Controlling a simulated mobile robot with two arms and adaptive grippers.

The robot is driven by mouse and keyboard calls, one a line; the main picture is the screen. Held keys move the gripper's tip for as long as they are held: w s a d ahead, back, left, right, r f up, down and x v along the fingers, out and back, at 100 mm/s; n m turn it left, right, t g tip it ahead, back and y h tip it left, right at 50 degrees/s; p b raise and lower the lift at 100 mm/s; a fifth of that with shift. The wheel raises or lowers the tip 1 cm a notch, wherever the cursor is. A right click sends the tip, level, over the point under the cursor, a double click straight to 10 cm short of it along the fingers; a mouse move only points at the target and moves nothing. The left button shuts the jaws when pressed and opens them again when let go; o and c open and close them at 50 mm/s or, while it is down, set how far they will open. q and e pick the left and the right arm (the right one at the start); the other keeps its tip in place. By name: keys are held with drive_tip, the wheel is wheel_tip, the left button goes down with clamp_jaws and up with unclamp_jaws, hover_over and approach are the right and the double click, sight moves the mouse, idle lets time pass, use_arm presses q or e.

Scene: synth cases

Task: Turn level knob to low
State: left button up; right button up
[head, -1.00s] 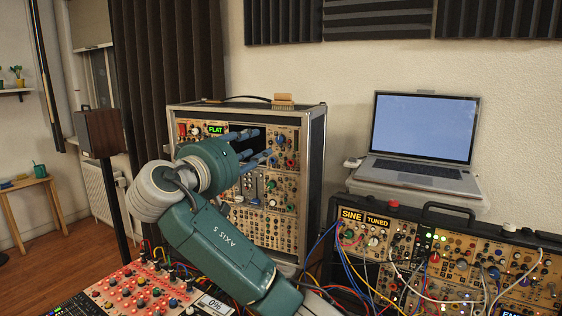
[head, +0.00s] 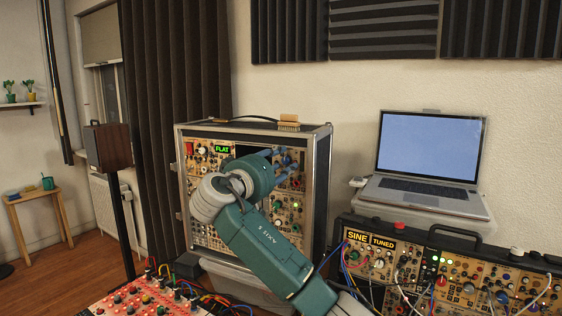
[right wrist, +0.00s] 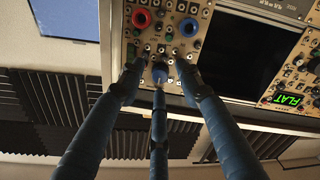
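My right gripper (head: 284,160) is at the upper right of the front panel of the upright synth case (head: 325,180). In the right wrist view its three blue fingers (right wrist: 158,74) are spread apart and reach toward the panel. A small blue knob (right wrist: 160,69) sits between the fingertips, and the side fingertips look clear of it. Whether the middle finger touches it, I cannot tell. No label naming a level knob is readable. The green display (head: 222,149) reads FLAT and also shows in the right wrist view (right wrist: 289,100). My left gripper is out of view.
A laptop (head: 430,150) stands to the right. A second synth case (head: 470,275) with patch cables is in front of it. A red panel (head: 135,300) with knobs and cables is at the lower left.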

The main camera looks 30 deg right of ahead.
clamp_jaws()
